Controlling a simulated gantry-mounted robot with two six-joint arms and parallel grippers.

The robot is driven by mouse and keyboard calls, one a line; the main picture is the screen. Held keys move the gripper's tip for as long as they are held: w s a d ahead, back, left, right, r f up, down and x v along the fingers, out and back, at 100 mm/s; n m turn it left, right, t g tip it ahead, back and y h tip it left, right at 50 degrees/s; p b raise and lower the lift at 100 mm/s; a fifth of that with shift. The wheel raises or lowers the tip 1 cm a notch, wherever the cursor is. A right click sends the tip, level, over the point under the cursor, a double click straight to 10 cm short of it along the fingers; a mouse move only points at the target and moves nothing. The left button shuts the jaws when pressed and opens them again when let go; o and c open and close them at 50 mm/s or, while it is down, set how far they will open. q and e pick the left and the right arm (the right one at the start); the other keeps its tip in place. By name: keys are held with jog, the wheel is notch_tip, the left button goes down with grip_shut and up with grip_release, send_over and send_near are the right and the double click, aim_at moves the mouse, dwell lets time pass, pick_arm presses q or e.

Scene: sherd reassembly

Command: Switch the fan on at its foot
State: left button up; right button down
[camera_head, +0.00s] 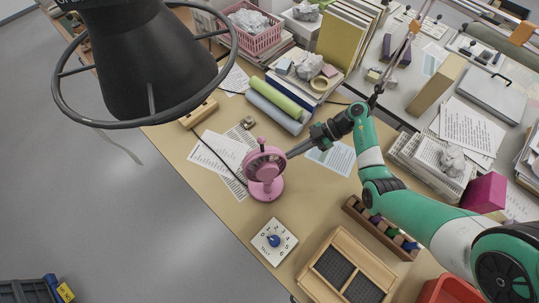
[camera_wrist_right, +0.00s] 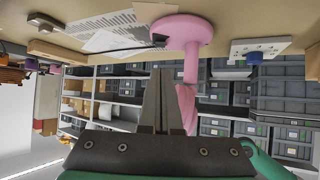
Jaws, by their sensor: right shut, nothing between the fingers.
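The pink fan (camera_head: 265,165) stands upright on the tan table, with its round foot (camera_head: 267,190) on the tabletop. In the right wrist view the picture is upside down; the fan's foot (camera_wrist_right: 190,30) and stem are at the top centre. My right gripper (camera_head: 289,154) comes in from the right, close beside the fan head. Its fingers (camera_wrist_right: 160,72) are shut and empty. I cannot tell whether they touch the fan. The switch on the foot is too small to make out. My left gripper is not in view.
A wooden tray (camera_head: 318,282) is at front right. A dark ringed hood (camera_head: 150,60) hangs upper left.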

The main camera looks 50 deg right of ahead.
jog(key=b+x, duration=0.3)
jog(key=x, duration=0.6)
jog(key=shift+f+b, duration=0.1)
jog(key=shift+b, duration=0.25)
jog(key=shift+w+a+f, duration=0.15)
jog(key=shift+w+a, duration=0.15)
jog(key=shift+a, duration=0.1)
jog(key=shift+s+d+f+t+y+b, duration=0.15)
jog(key=shift+d+f+t+y+b, duration=0.15)
jog(key=shift+f+y+b, duration=0.3)
jog(key=shift+f+t, duration=0.1)
jog(key=shift+t, duration=0.2)
jog(key=shift+r+p, duration=0.95)
jog(key=shift+p, duration=0.2)
